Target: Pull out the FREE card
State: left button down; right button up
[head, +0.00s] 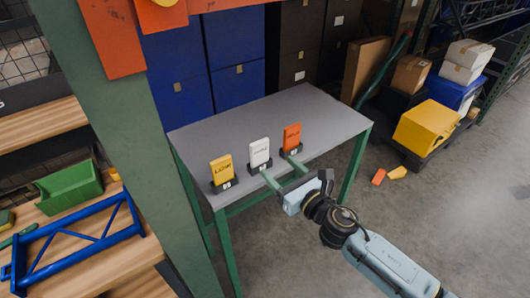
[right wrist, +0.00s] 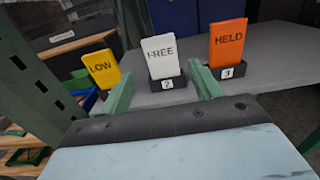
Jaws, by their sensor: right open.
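The white FREE card (right wrist: 162,55) stands upright in a dark holder marked 2 (right wrist: 167,85); the card also shows in the head view (head: 259,152). A yellow LOW card (head: 221,169) stands to its left and an orange HELD card (head: 291,136) to its right, each in its own dark holder on the grey table. My right gripper (head: 278,173) is open and empty. In the right wrist view its two green fingers (right wrist: 163,88) point toward the FREE card, one to each side, with the card beyond the fingertips. My left gripper is not in view.
The grey table (head: 315,112) has free room behind the cards. A green post (head: 125,130) stands at the left. Blue cabinets (head: 240,90) stand behind the table. A yellow bin (head: 427,128) and boxes are at the right, with small pieces on the floor.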

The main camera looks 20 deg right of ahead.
aim_at(261, 149)
jog(key=b+x, duration=0.1)
jog(key=x, duration=0.9)
jog(key=shift+f, duration=0.1)
jog(key=c, duration=0.9)
jog(key=shift+r, duration=0.2)
jog(key=shift+r+p, duration=2.35)
jog(key=shift+p, duration=0.05)
jog(key=v, duration=1)
jog(key=shift+p, duration=0.45)
